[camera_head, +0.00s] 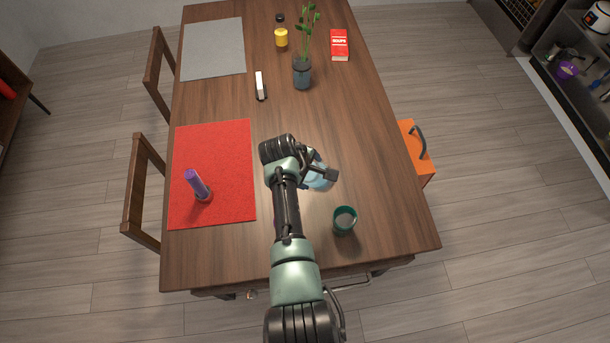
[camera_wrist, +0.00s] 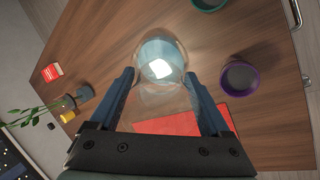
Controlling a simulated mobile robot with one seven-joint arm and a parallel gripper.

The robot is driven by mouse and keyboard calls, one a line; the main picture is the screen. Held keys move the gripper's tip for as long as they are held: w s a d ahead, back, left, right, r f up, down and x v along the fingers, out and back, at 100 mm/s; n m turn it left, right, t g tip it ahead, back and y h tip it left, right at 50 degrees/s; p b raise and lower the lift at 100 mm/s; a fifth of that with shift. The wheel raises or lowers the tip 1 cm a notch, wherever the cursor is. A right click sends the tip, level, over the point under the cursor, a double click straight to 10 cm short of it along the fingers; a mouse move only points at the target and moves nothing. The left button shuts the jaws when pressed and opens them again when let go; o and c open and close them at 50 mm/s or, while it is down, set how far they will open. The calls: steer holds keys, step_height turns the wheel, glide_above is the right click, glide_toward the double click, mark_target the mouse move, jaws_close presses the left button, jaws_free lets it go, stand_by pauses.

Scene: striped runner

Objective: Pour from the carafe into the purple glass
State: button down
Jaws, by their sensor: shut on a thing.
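The carafe (camera_head: 318,182) is clear glass with pale blue liquid, and it is partly hidden by my gripper (camera_head: 322,172) in the head view. In the wrist view the carafe (camera_wrist: 160,62) sits between the two fingers of my gripper (camera_wrist: 162,82), which is shut on it. I cannot tell whether it touches the table.
A green glass (camera_head: 345,219) stands near the front right of the table (camera_head: 380,190). The red mat (camera_head: 225,145) is at left. A plant in a vase (camera_head: 302,72), a black-and-white object (camera_head: 261,86), a yellow bottle (camera_head: 281,37) and a red book (camera_head: 340,44) are farther back.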

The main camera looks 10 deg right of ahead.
steer(key=shift+w+d+r, duration=0.2)
steer(key=shift+w+r, duration=0.1)
steer(key=shift+r, duration=0.15)
steer(key=shift+w+d+r+g+y+b, duration=0.3)
steer(key=shift+w+d+g+y+b, duration=0.3)
steer(key=shift+b, duration=0.35)
steer(key=b, duration=0.1)
steer(key=w+d+b, duration=0.1)
steer(key=b, duration=0.1)
steer(key=shift+w+d+r+g+y, duration=0.15)
steer(key=shift+r+g+y, duration=0.1)
steer(key=shift+g+y, duration=0.15)
steer(key=b, duration=0.2)
steer(key=shift+w+d+r+g+y+b, duration=0.25)
steer(key=shift+d+r+g+y+b, duration=0.05)
steer(key=shift+d+r, duration=0.05)
steer(key=w+d+b, duration=0.1)
steer(key=b, duration=0.4)
steer(key=shift+r+g+y, duration=0.3)
steer(key=shift+y, duration=0.1)
steer(key=shift+r+b, duration=0.3)
steer(key=shift+b, duration=0.4)
steer(key=shift+r, duration=0.1)
